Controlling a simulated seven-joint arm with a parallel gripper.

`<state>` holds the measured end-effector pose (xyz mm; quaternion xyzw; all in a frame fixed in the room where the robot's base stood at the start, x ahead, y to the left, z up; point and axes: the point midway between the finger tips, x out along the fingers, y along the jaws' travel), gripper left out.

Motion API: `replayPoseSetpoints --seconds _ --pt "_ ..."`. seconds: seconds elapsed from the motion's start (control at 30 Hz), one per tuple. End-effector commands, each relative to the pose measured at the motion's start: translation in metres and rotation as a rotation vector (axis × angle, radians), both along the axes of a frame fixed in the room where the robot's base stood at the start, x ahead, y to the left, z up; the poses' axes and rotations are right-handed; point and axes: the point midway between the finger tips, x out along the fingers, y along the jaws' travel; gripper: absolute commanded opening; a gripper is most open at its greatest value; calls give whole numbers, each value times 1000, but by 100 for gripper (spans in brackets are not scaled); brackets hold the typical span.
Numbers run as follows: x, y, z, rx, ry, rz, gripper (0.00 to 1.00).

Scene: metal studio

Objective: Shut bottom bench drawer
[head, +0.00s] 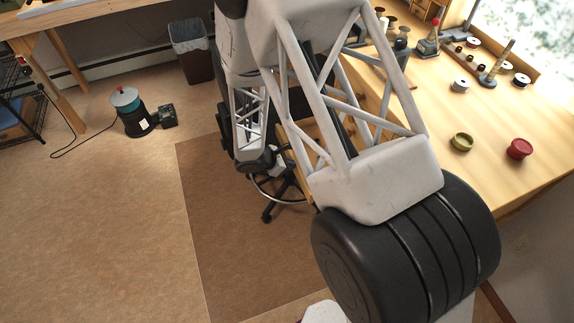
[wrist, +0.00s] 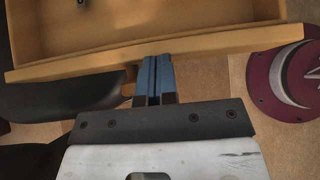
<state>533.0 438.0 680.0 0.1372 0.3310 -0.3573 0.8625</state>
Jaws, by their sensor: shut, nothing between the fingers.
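In the wrist view an open wooden drawer (wrist: 220,46) spans the top, its front board running across the picture and its inside showing beyond. A small dark item (wrist: 82,2) lies inside at the top edge. My gripper (wrist: 153,62) has its two blue fingers together and empty, with the tips at the drawer's front board; I cannot tell whether they touch it. In the head view the wooden bench (head: 480,185) stands at the right. Which drawer level this is cannot be told.
A dark stool (head: 285,192) stands beside the bench, partly behind my arm; dark shapes (wrist: 60,100) lie left of my fingers. The bench top holds a red pot (head: 519,149), an olive bowl (head: 461,142) and several spools. The floor at the left is largely clear.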

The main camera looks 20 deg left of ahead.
Motion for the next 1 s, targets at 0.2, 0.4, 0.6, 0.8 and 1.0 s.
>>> replayPoseSetpoints --seconds 0.2,0.4,0.6,0.8,1.0 --pt "18 -19 0 0 0 -3 0" --pt "45 -47 0 0 0 -4 0" --pt "78 -79 0 0 0 -4 0" --pt "109 -110 0 1 1 -4 0" --pt "134 -134 0 0 0 -3 0"
